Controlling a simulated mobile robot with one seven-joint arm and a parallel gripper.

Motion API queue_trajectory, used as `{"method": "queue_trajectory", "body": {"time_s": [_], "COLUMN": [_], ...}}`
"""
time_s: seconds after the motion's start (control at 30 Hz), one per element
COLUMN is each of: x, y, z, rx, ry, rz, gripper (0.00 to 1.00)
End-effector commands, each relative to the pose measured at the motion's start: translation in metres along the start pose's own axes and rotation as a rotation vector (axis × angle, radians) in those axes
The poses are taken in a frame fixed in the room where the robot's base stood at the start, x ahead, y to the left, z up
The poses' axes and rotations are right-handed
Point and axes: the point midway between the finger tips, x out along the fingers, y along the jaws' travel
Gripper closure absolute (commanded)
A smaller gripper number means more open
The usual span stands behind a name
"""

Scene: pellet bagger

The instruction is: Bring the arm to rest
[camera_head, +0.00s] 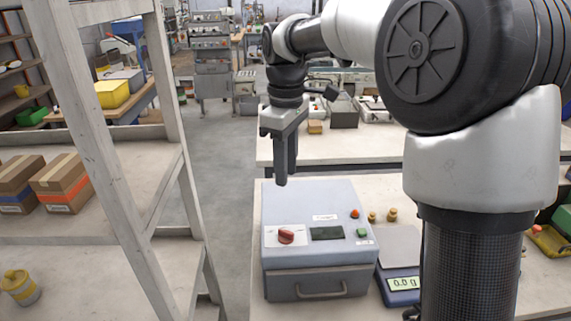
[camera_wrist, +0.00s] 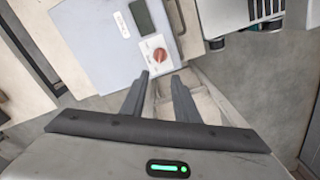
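My gripper (camera_head: 281,180) points down in the head view, in front of the back bench and above the rear left part of a grey machine box. In the wrist view my gripper (camera_wrist: 160,80) shows two dark fingers apart with nothing between them, so it is open and empty. The grey machine box (camera_head: 315,200) has a red knob (camera_head: 287,236), a dark display, and orange and green buttons. The wrist view shows the box top (camera_wrist: 95,45) and the red knob (camera_wrist: 159,55) beyond the fingertips.
A scale (camera_head: 400,283) stands right of the box, with small brass-coloured weights (camera_head: 391,214) behind. A white shelf frame (camera_head: 105,150) holding cardboard boxes (camera_head: 62,183) stands at left. The back bench (camera_head: 340,147) carries equipment. Open floor (camera_head: 222,150) lies between shelf and benches.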

Motion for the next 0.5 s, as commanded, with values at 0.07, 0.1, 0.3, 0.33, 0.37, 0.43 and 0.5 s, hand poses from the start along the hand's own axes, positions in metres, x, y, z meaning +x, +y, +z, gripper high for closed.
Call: {"method": "queue_trajectory", "body": {"time_s": [0.07, 0.1, 0.3, 0.33, 0.37, 0.43, 0.5], "x": [-0.003, -0.007, -0.036, -0.039, -0.042, -0.045, -0.045], "y": [-0.002, -0.005, -0.039, -0.046, -0.053, -0.071, -0.089], "z": [0.003, 0.007, 0.059, 0.071, 0.082, 0.107, 0.131], "rx": [0.013, 0.031, 0.265, 0.316, 0.367, 0.489, 0.609], "ry": [0.002, 0.004, 0.052, 0.066, 0.083, 0.129, 0.184], "rz": [0.009, 0.021, 0.133, 0.152, 0.171, 0.208, 0.238], "gripper": [0.72, 0.72, 0.72, 0.72, 0.72, 0.72, 0.72]}}
